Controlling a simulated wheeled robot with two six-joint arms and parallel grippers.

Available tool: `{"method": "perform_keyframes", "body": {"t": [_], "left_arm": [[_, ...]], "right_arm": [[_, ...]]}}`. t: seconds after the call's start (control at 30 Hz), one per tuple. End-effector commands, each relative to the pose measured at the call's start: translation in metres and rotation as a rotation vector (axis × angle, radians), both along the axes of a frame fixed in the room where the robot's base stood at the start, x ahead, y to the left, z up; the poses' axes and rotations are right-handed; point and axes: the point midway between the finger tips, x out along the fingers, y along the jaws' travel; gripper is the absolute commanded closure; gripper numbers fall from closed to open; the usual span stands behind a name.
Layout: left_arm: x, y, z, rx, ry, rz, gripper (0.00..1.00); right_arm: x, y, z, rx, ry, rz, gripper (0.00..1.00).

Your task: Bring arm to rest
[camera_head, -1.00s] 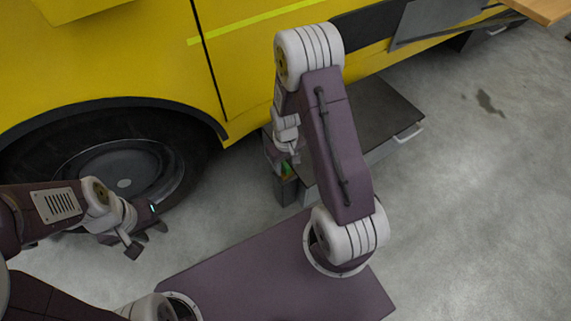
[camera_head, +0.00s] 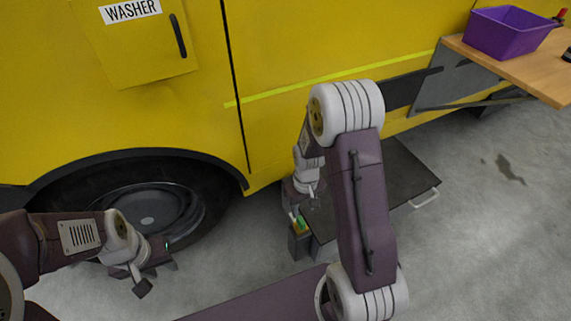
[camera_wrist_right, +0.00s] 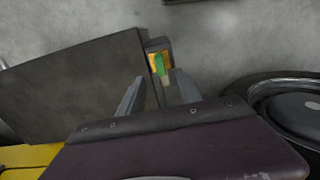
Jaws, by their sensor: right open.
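My right gripper (camera_head: 303,203) is partly hidden behind my own arm in the head view. It hangs above a small dark box (camera_head: 298,243) on the floor. In the right wrist view my right gripper (camera_wrist_right: 158,78) is open. A green item (camera_wrist_right: 159,64) in the yellow-lined box (camera_wrist_right: 158,44) shows between and beyond its fingertips; I see no grip on it. My left gripper (camera_head: 160,277) is at the lower left of the head view, in front of the truck wheel. Its fingers are spread and nothing shows between them.
A yellow truck (camera_head: 310,45) with a "WASHER" door (camera_head: 135,50) fills the back. A dark low platform (camera_head: 398,178) with a handle stands beside the box. A purple bin (camera_head: 505,33) stands on a wooden shelf (camera_head: 535,72) at upper right.

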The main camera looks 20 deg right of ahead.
Motion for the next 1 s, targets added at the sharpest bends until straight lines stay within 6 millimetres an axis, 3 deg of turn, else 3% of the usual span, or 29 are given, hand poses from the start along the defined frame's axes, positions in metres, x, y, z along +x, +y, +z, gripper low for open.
{"method": "perform_keyframes", "body": {"t": [0.17,0.3,0.37,0.57,0.63,0.7,0.73,1.0], "left_arm": [[0.000,0.000,0.000,0.000,0.000,0.000,0.64],[0.000,0.000,0.000,0.000,0.000,0.000,0.64],[0.000,0.000,0.000,0.000,0.000,0.000,0.64],[0.000,0.000,0.000,0.000,0.000,0.000,0.64],[0.000,0.000,0.000,0.000,0.000,0.000,0.64],[0.000,0.000,0.000,0.000,0.000,0.000,0.64],[0.000,0.000,0.025,0.000,0.002,0.000,0.64],[0.000,0.000,0.123,0.000,0.000,0.000,0.64]], "right_arm": [[0.002,0.002,0.001,-0.001,-0.006,0.007,0.59],[0.020,0.014,0.039,-0.011,-0.106,0.049,0.59],[0.017,0.023,0.061,-0.012,-0.147,0.069,0.59],[-0.029,0.046,0.106,0.006,-0.198,0.045,0.59],[-0.059,0.050,0.109,0.017,-0.173,-0.005,0.59],[-0.089,0.049,0.098,0.022,-0.090,-0.110,0.59],[-0.085,0.049,0.125,0.023,-0.101,-0.109,0.59],[-0.083,0.049,0.223,0.022,-0.102,-0.103,0.59]]}}
